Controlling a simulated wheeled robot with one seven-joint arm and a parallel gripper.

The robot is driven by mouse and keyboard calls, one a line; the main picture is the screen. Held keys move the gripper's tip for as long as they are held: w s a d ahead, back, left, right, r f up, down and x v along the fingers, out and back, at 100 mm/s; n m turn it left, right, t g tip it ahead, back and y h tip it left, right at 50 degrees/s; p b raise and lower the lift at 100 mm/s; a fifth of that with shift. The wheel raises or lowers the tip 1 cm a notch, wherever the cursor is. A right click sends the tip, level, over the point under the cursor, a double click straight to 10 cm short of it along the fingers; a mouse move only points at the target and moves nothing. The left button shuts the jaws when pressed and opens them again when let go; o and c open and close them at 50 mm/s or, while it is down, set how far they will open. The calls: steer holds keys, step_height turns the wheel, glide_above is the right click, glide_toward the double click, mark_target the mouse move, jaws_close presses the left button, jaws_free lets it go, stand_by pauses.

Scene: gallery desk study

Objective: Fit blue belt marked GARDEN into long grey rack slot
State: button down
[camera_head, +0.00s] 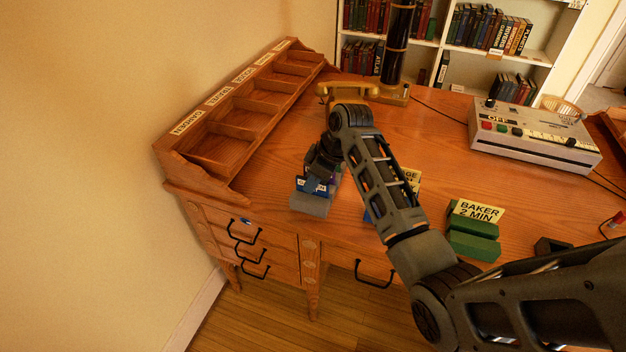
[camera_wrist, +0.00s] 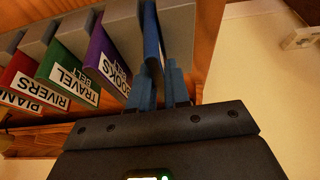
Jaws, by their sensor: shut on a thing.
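The blue belt (camera_wrist: 151,38) is pinched between the fingers of my gripper (camera_wrist: 163,88) in the wrist view. In the head view the blue belt (camera_head: 301,183) shows a partly covered white label that I cannot read fully. The long grey rack (camera_head: 309,205) lies near the desk's front left, just below my gripper (camera_head: 317,182). In the wrist view the blue belt stands between two grey blocks of the rack (camera_wrist: 179,25), beside the purple belt. How deep it sits is not clear. My gripper is shut on it.
In the wrist view a purple belt marked BOOKS (camera_wrist: 101,50), a green belt (camera_wrist: 62,66) and a red belt (camera_wrist: 22,68) stand in the rack. A wooden pigeonhole shelf (camera_head: 235,133) is left. A green block marked BAKER (camera_head: 472,243) and a control box (camera_head: 535,145) are right.

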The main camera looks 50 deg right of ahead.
steer(key=c, duration=1.1)
jaws_free()
steer(key=v, duration=1.2)
steer(key=s+a+f+m+t+h, duration=0.1)
steer(key=s+a+f+m+t, duration=0.1)
steer(key=s+a+f, duration=0.35)
steer(key=s+a+f+m+t+h, duration=0.1)
steer(key=s+a+f, duration=0.1)
steer(key=a+f, duration=0.6)
steer(key=s+a+r+m+t+h, duration=0.1)
steer(key=s+a+r+t, duration=0.2)
steer(key=s, duration=0.5)
steer(key=s+a+r+t, duration=0.1)
steer(key=s+a+r, duration=0.2)
steer(key=s+a, duration=0.4)
steer(key=s+a+r+t+y, duration=0.1)
steer(key=s+r+t, duration=0.2)
steer(key=s+r, duration=0.7)
steer(key=shift+s+r+t, duration=0.15)
steer(key=shift+r+t, duration=0.15)
steer(key=shift+r, duration=0.45)
